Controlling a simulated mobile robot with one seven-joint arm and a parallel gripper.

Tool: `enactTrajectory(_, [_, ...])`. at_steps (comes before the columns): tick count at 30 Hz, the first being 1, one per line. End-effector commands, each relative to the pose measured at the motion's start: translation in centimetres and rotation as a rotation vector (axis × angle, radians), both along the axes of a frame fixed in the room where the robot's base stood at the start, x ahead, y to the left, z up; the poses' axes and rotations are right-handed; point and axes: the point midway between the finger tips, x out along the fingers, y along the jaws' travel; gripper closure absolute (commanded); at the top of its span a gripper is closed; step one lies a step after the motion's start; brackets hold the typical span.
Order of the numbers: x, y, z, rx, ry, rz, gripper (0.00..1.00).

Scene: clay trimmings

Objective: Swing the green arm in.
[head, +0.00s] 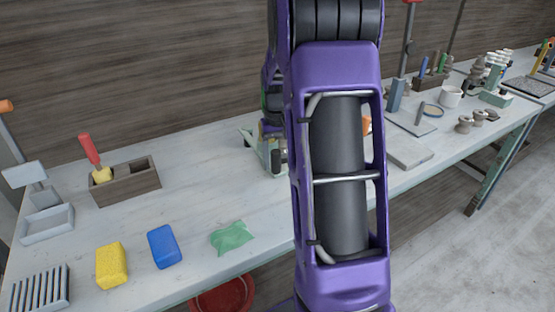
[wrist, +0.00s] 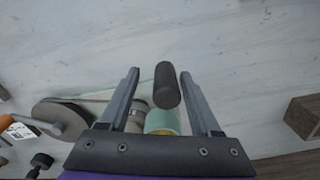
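A pale green device (head: 262,150) stands on the bench, mostly hidden behind my purple arm in the head view. In the wrist view a pale green rounded part (wrist: 162,121) lies between the bases of my fingers, with a dark upright-looking grip (wrist: 167,86) beyond it. I take these as the green arm and its handle; how they join is hidden. My gripper (wrist: 159,74) is open, its two fingers on either side of the dark grip. The grip is close to the right finger, with a wider gap on the left; contact cannot be told.
A grey disc (wrist: 58,118) and an orange-handled part (wrist: 18,121) lie left in the wrist view. A wooden box (head: 126,184), yellow sponge (head: 111,266), blue sponge (head: 164,246) and green cloth (head: 232,237) sit on the bench's left. A grey slab (head: 405,152) lies right of my arm.

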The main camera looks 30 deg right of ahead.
Motion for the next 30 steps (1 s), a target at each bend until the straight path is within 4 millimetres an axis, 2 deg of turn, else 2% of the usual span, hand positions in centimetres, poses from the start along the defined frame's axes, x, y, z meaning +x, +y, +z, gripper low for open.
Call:
enactTrajectory(5, [0.0, 0.1, 0.1, 0.001, 0.001, 0.002, 0.36])
enactTrajectory(10, [0.1, 0.1, 1.9, 0.001, 0.0, 0.002, 0.36])
enactTrajectory(24, [0.1, 0.1, 13.0, 0.0, -0.003, 0.001, 0.36])
enactTrajectory(30, [0.0, 0.0, 16.2, -0.001, -0.002, 0.0, 0.36])
